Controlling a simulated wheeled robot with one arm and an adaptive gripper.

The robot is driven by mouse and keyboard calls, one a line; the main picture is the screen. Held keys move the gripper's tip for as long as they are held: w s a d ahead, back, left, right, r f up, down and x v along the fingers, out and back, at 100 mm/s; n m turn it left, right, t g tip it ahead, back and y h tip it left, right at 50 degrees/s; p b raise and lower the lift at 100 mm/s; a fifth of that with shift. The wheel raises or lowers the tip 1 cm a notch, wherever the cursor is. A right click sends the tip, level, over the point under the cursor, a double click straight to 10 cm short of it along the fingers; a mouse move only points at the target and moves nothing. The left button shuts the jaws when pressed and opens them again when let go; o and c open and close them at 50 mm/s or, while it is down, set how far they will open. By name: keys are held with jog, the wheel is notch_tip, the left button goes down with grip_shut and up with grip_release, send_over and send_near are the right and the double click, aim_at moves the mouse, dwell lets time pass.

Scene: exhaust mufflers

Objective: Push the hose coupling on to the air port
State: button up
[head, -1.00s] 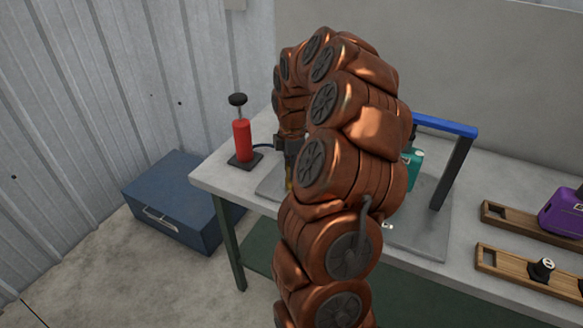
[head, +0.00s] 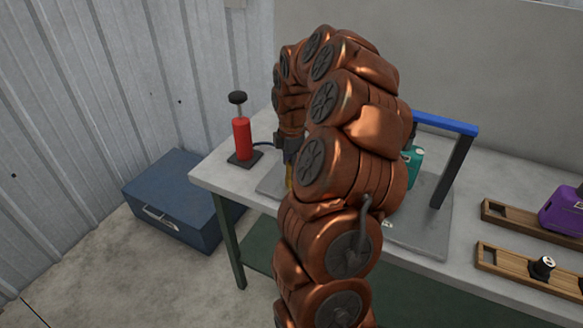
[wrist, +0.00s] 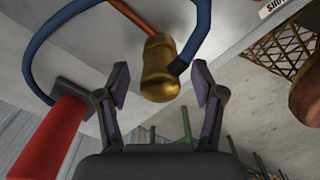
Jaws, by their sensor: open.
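A brass coupling (wrist: 158,72) shows between and just beyond the fingertips of my gripper (wrist: 161,84) in the wrist view. The two fingers are open, with a gap to the brass on both sides. A blue hose (wrist: 45,45) loops from the red pump to the coupling's side. A copper-coloured rod (wrist: 135,18) meets the coupling's far end; I cannot tell whether it is the air port. In the head view my gripper (head: 289,158) points down over the bench, with a bit of brass (head: 289,182) below it. My arm hides most of the work area.
A red pump (head: 242,138) stands at the bench's left end. A blue-topped frame (head: 446,124) and a teal thing (head: 415,160) are behind my arm. A purple thing (head: 562,212) and wooden holders (head: 505,268) lie right. A blue toolbox (head: 172,205) is on the floor.

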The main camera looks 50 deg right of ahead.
notch_tip(320, 180, up, 12)
jog(key=shift+f, duration=0.2)
dwell(0.8)
jog(key=s+a+r+m, duration=0.1)
jog(key=s+a+m, duration=0.15)
jog(key=a, duration=0.85)
jog(key=s+a+r+m, duration=0.1)
jog(key=s+a, duration=0.2)
jog(key=a, duration=0.8)
jog(key=s+a+f+m+g, duration=0.1)
jog(key=s+a+f+m, duration=0.2)
jog(key=s, duration=0.6)
jog(key=s+a+f+m, duration=0.4)
jog(key=s+a, duration=0.3)
jog(key=s, duration=0.2)
jog(key=shift+s+a+m+g, duration=0.25)
jog(key=shift+m+g, duration=0.15)
jog(key=shift+m, duration=0.45)
